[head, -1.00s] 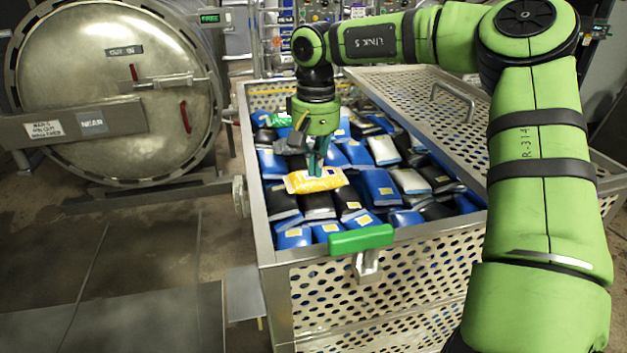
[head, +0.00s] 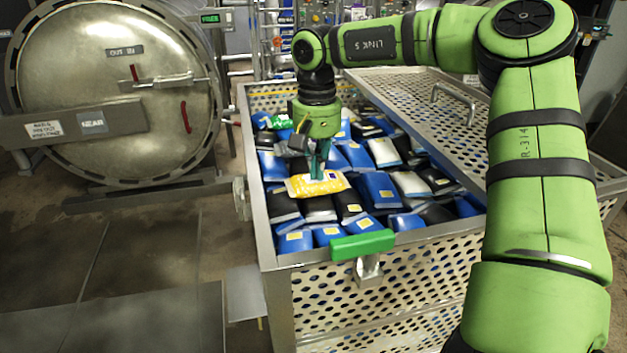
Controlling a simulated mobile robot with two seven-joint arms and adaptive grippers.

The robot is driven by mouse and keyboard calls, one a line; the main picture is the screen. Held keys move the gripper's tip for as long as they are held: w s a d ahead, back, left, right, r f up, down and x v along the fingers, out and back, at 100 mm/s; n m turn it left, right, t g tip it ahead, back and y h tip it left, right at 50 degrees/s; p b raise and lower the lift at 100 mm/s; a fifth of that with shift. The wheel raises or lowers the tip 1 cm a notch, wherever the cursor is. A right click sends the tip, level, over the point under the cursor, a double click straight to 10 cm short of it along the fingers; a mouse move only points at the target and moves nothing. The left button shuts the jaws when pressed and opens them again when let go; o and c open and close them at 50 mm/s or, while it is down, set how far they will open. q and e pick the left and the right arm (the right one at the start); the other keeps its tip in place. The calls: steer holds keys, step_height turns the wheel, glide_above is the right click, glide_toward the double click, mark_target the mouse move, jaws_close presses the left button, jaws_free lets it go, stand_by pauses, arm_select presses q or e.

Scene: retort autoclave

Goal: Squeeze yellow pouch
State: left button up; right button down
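The yellow pouch (head: 317,186) lies flat on top of the other pouches in the perforated metal basket, near the basket's left side. It has a white label patch toward its left. My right gripper (head: 317,172) points down at it from above. Its teal fingertips are at the pouch's top far edge and look in contact with it. The fingers are small and close together here, so I cannot tell whether they are open or shut on the pouch. My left gripper is not in view.
A perforated lid (head: 425,92) with a handle covers the basket's right part. A green-handled latch (head: 362,244) is on the front rim. A round autoclave door (head: 112,90) stands left.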

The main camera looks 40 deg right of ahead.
step_height(320, 180, up, 2)
steer(key=shift+w+r+p, duration=0.1)
steer(key=shift+w+p, duration=0.05)
steer(key=shift+p, duration=0.45)
step_height(320, 180, up, 5)
steer(key=p, duration=0.4)
steer(key=shift+r, duration=0.15)
